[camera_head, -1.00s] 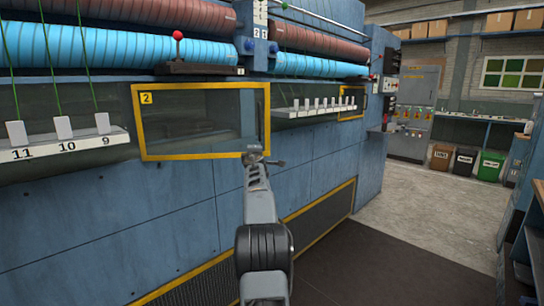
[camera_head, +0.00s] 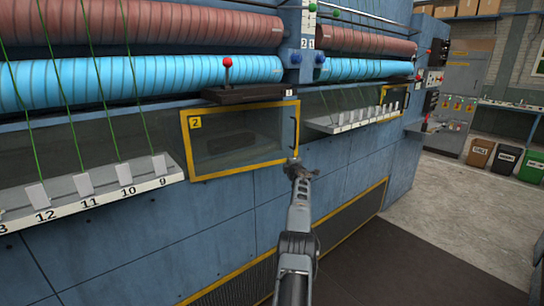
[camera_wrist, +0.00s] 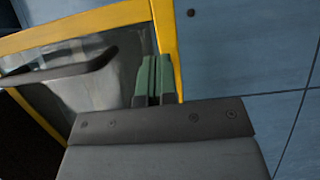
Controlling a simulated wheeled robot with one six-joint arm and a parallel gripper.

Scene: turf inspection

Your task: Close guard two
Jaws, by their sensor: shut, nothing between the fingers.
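Guard two is a clear panel (camera_head: 240,142) in a yellow frame, with a yellow "2" label at its upper left. A dark upright handle (camera_head: 294,132) is near its right edge. The panel sits nearly in line with the blue machine front; I cannot tell whether it is fully closed. My gripper (camera_head: 298,164) is at the frame's lower right corner, fingers shut and empty. In the wrist view, the green fingertips (camera_wrist: 153,78) are in front of the yellow frame (camera_wrist: 166,40), with the dark handle (camera_wrist: 60,72) to the left. Contact is unclear.
A numbered white tray (camera_head: 125,192) with several pale tags and green cords is left of the guard. A red-knobbed lever (camera_head: 227,68) is above it. Another tray (camera_head: 350,120) and a smaller yellow-framed guard (camera_head: 395,93) are to the right. Open floor (camera_head: 460,205) lies right.

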